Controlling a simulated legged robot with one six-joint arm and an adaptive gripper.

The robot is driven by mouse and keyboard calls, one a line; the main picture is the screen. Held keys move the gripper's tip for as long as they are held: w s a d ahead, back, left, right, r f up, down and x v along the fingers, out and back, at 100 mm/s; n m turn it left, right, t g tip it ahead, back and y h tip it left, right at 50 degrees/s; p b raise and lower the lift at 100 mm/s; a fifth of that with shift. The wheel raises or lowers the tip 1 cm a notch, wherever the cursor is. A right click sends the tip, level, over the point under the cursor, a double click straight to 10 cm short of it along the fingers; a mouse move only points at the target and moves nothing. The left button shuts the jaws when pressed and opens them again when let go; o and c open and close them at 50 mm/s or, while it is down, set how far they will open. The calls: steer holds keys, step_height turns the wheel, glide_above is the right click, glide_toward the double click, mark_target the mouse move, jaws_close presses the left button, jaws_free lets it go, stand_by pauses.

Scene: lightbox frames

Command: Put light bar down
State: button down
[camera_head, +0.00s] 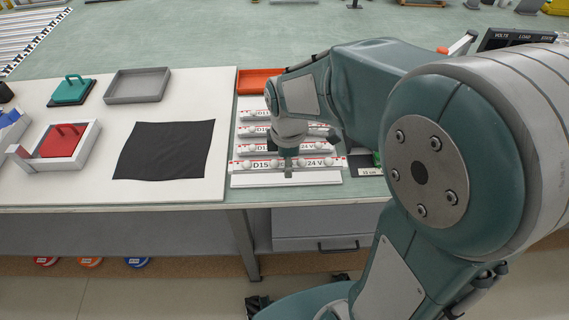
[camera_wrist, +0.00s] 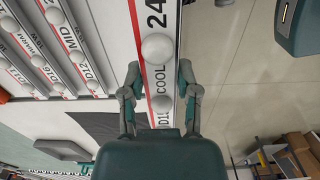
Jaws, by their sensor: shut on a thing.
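A light bar (camera_head: 262,164) with round white bulbs, a red stripe and the print "D15" and "24 V" lies crosswise under my gripper (camera_head: 288,170) in the head view. In the wrist view the same bar (camera_wrist: 157,47) reads "COOL" and passes between the two fingers of my gripper (camera_wrist: 158,78), which are shut on it. It looks larger and nearer than the other bars there. A white base strip (camera_head: 310,180) shows just below it in the head view. I cannot tell whether the bar touches it.
Several similar light bars (camera_head: 252,131) lie in rows behind. An orange tray (camera_head: 258,83) is at the back. On the left are a black cloth (camera_head: 165,150), a grey tray (camera_head: 137,86) and a red-handled block (camera_head: 62,141) in a white frame. The table's front edge is close.

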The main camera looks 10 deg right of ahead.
steer(key=w+f, duration=0.2)
steer(key=f, duration=0.1)
steer(key=w+f, duration=0.2)
steer(key=shift+d, duration=0.4)
steer(key=shift+w+a+f, duration=0.1)
steer(key=shift+w+f, duration=0.2)
steer(key=shift+f, duration=1.65)
steer(key=shift+c, duration=1.7)
jaws_free()
steer(key=shift+f, duration=0.1)
